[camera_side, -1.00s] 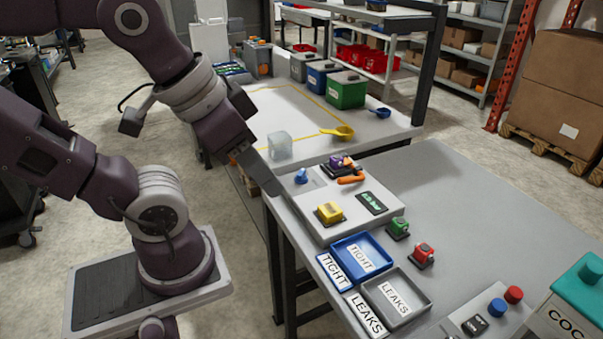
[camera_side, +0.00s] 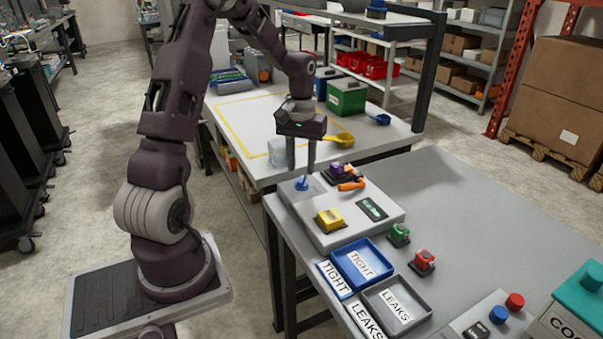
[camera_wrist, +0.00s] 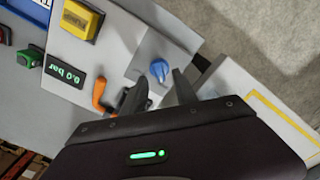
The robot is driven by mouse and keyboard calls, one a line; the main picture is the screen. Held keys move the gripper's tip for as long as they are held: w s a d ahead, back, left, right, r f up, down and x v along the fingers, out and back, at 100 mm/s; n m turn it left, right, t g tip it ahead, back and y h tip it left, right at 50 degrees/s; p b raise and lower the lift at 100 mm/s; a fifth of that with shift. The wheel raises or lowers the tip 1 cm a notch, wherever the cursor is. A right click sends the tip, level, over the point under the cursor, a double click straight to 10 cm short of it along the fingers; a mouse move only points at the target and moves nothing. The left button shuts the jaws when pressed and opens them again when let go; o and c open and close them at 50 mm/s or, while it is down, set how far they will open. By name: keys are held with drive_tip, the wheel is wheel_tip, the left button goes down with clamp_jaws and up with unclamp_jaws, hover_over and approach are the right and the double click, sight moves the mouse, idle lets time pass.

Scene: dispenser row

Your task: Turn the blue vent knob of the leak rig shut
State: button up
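The blue vent knob (camera_side: 302,184) stands at the back left of the pale leak rig (camera_side: 306,212). In the wrist view the knob (camera_wrist: 159,69) has a white mark on its top and shows between my fingertips. My gripper (camera_side: 301,167) points down just above the knob with its fingers apart and nothing held. In the wrist view my gripper (camera_wrist: 158,80) is open; I cannot tell whether a finger touches the knob. The rig's display (camera_wrist: 65,75) reads 0.0 bar.
An orange lever (camera_side: 351,185) and a purple part (camera_side: 343,170) are right of the knob. A yellow block (camera_side: 329,219) sits at the rig's front. Blue (camera_side: 339,255) and grey (camera_side: 371,297) trays, green (camera_side: 399,233) and red (camera_side: 423,261) pieces are nearby.

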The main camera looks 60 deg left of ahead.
sight(302, 178)
wheel_tip(302, 178, down, 3)
drive_tip(key=shift+f, duration=0.15)
clamp_jaws()
idle(0.4)
drive_tip(key=m, duration=0.8)
drive_tip(key=shift+m, duration=0.3)
drive_tip(key=m, duration=0.4)
drive_tip(key=shift+m, duration=0.3)
drive_tip(key=m, duration=0.4)
drive_tip(key=shift+m, duration=0.3)
